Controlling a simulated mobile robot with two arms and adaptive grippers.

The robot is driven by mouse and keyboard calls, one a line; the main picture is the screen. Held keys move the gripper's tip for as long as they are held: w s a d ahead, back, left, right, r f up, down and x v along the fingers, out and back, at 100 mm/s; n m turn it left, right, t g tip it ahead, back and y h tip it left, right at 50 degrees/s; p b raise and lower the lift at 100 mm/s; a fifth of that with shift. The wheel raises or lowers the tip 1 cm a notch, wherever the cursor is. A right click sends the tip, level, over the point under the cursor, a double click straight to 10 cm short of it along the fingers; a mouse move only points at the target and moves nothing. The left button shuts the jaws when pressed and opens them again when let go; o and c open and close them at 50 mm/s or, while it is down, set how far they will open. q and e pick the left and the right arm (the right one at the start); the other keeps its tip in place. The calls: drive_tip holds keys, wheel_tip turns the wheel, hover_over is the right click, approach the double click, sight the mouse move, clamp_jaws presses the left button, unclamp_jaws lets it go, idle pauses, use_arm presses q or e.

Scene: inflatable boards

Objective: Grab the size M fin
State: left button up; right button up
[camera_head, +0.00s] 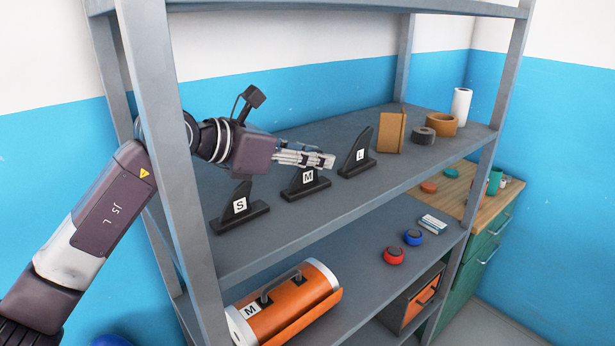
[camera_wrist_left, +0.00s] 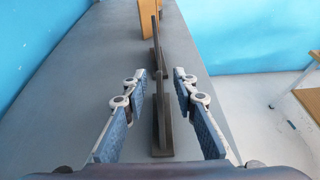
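The black size M fin (camera_head: 303,186) stands upright on its base on the grey shelf, with a white M label. In the head view, my left gripper (camera_head: 328,161) covers its upper part. In the left wrist view, the dark edge of the M fin (camera_wrist_left: 161,118) lies between the fingers of my left gripper (camera_wrist_left: 161,76). The fingers are spread, with a visible gap on each side of the fin. The size S fin (camera_head: 238,208) stands to its left and the size L fin (camera_head: 358,157) to its right. My right gripper is not in view.
A metal upright (camera_head: 165,130) rises beside my left arm. An orange cylinder (camera_head: 285,306) lies on the lower shelf.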

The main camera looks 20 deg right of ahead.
use_arm(q)
clamp_jaws()
